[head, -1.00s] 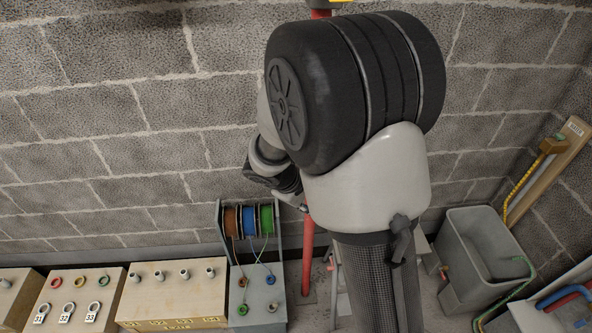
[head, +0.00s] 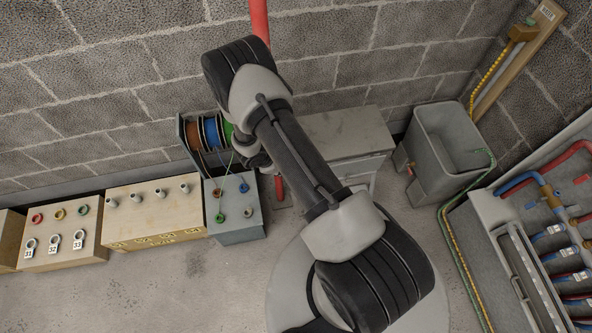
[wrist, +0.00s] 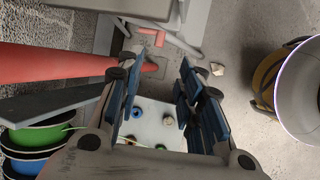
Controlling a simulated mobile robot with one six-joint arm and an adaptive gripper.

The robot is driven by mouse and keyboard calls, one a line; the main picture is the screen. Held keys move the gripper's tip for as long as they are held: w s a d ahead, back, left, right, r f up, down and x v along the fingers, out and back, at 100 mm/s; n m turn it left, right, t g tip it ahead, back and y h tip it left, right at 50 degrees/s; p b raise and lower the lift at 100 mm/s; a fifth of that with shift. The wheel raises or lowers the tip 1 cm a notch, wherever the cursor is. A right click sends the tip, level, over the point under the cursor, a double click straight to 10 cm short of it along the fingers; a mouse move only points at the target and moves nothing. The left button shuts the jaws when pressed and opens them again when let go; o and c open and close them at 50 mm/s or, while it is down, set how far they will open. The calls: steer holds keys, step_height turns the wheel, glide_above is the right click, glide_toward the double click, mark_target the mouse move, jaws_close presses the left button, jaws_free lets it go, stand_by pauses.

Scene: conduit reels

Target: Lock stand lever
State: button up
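The reel stand (head: 182,141) is against the wall, holding a brown, a blue and a green reel (head: 228,128). In the wrist view its dark side plate (wrist: 60,103) is at left, with green and blue reels (wrist: 40,137) below it. I cannot make out the stand lever in either current view. My gripper (wrist: 161,78) is open, its blue-padded fingers wide apart with nothing between the tips. Beyond and below them is the pale top of the box (wrist: 150,110) with coloured rings. In the head view my arm largely hides the gripper, beside the stand.
A red pipe (wrist: 50,60) runs close left of my gripper and up the wall in the head view (head: 260,22). A grey cabinet (head: 345,130) and grey bin (head: 440,150) stand right. Wooden boxes (head: 155,208) stand left. The front-left floor is clear.

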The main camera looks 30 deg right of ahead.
steer(key=b+x, duration=0.4)
steer(key=x, duration=0.9)
steer(key=shift+d+f, duration=0.15)
jaws_close()
